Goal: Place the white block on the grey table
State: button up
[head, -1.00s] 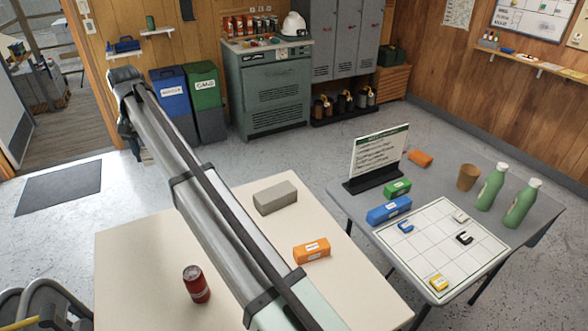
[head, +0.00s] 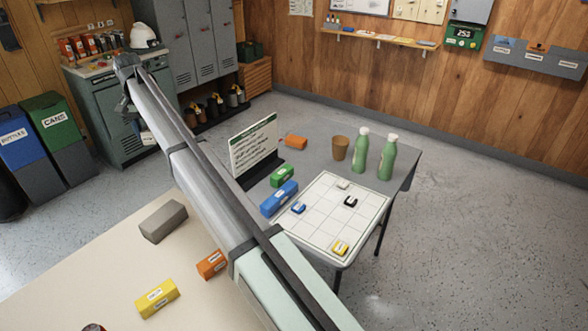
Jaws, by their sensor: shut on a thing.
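My gripper (head: 136,118) is at the far end of my outstretched arm, at upper left, in front of the green cabinet and clear of both tables. It is shut on a small pale thing, which looks like the white block (head: 147,136); the arm and fingers hide part of it. The grey table (head: 312,132) stands right of my arm.
A brown cup (head: 341,148) and two green bottles (head: 360,150) (head: 387,158) stand on the grey table's back right. The cream table (head: 90,262) at lower left bears a grey block (head: 163,221), an orange block (head: 211,264) and a yellow block (head: 157,298). Bare grey tabletop shows behind the sign.

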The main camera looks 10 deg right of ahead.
jog(key=w+d+m, duration=0.3)
jog(key=w+d, duration=0.2)
jog(key=d, duration=1.2)
jog(key=w+d+m, duration=0.3)
jog(key=w+d, duration=0.3)
jog(key=d, duration=1)
jog(key=w+d+m, duration=0.3)
jog(key=w+d, duration=0.2)
jog(key=d, duration=1.2)
jog(key=shift+w+a+f, duration=0.1)
jog(key=shift+f, duration=6.9)
jog(key=shift+w+a+f, duration=0.1)
jog(key=shift+f, duration=6.9)
jog(key=shift+f, duration=0.1)
jog(key=o, duration=1.1)
notch_tip(320, 180, up, 12)
jog(key=shift+r, duration=0.1)
